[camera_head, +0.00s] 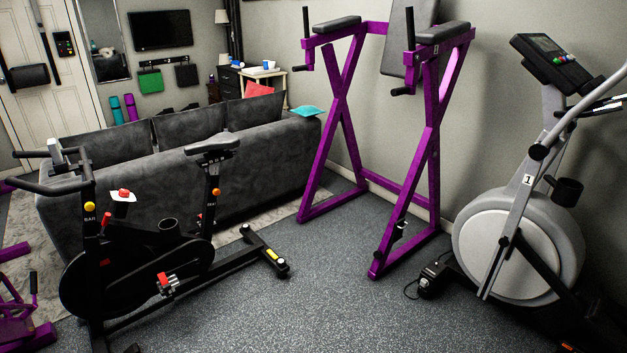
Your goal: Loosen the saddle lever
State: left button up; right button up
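A black exercise bike (140,265) stands at the left, in front of the grey sofa. Its dark saddle (212,146) sits on top of an upright seat post (213,174). A small orange-yellow spot (216,192) shows on the seat post below the saddle; it may be the saddle lever, but it is too small to tell its shape or setting. A yellow knob (89,206) is on the handlebar post, with a red lever (106,219) just below it. Neither of my grippers can be made out in the head view.
A grey sofa (270,145) stands behind the bike. A purple dip frame (431,150) is at the middle right, and an elliptical trainer (520,250) at the right. Purple equipment (15,315) is at the lower left. Open floor (340,300) lies right of the bike.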

aim_at(208, 177)
jog(key=i+l+u, duration=0.15)
jog(key=i+u, duration=0.3)
jog(key=i+l+u, duration=0.2)
jog(key=u, duration=0.25)
jog(key=i+j, duration=0.1)
jog(key=i, duration=0.45)
jog(key=i+j, duration=0.1)
jog(key=i, duration=0.4)
jog(key=i+j, duration=0.1)
jog(key=i, duration=0.45)
jog(key=i+j+z, duration=0.1)
jog(key=i, duration=0.4)
